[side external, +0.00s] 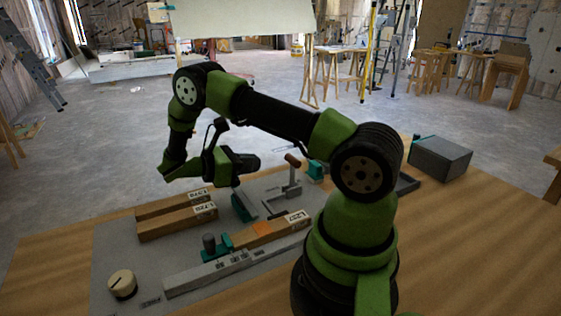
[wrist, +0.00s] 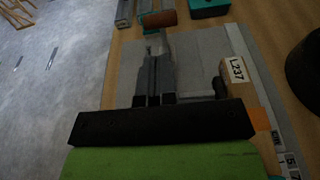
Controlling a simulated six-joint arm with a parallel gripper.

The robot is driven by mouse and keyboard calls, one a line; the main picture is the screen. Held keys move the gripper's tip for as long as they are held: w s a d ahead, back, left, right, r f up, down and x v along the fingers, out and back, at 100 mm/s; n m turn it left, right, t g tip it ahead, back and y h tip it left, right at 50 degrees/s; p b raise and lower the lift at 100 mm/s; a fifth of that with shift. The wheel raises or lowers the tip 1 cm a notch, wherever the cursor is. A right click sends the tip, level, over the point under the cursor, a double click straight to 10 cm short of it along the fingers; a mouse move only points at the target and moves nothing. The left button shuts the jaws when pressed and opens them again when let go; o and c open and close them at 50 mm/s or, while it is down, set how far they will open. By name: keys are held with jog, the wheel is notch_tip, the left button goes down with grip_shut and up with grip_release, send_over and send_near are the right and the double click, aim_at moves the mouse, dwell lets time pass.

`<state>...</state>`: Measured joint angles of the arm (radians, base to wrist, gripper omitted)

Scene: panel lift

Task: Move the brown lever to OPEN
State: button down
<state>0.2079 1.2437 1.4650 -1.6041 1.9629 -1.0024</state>
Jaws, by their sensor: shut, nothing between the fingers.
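The brown lever has a brown cylindrical handle (side external: 293,160) on a grey upright arm, standing on the grey panel (side external: 115,255) in the side view. In the wrist view, the brown handle (wrist: 160,18) is near the top edge, beyond the fingers. My gripper (side external: 256,162) is shut and empty, to the left of the lever and apart from it in the side view. Its dark fingers also show in the wrist view (wrist: 154,99). No OPEN mark is readable in either view.
Wooden blocks with white labels (side external: 178,223) lie left of the lever. A block labelled L237 (wrist: 237,68) lies to its right in the wrist view. A teal part (side external: 243,206) sits below my gripper.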

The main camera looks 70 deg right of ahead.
aim_at(293, 156)
jog(key=x, duration=0.8)
jog(key=shift+s, duration=0.1)
jog(key=shift+d, duration=0.1)
jog(key=shift+s+d+r+t+y, duration=0.25)
jog(key=shift+s+d+t+y, duration=0.2)
jog(key=shift+s+t+y, duration=0.15)
jog(key=shift+s+d+r+t+y, duration=0.1)
jog(key=shift+s+d+t+y, duration=0.6)
jog(key=shift+t+y, duration=0.2)
jog(key=shift+s+d, duration=0.35)
jog(key=shift+d, duration=0.05)
jog(key=shift+d, duration=0.1)
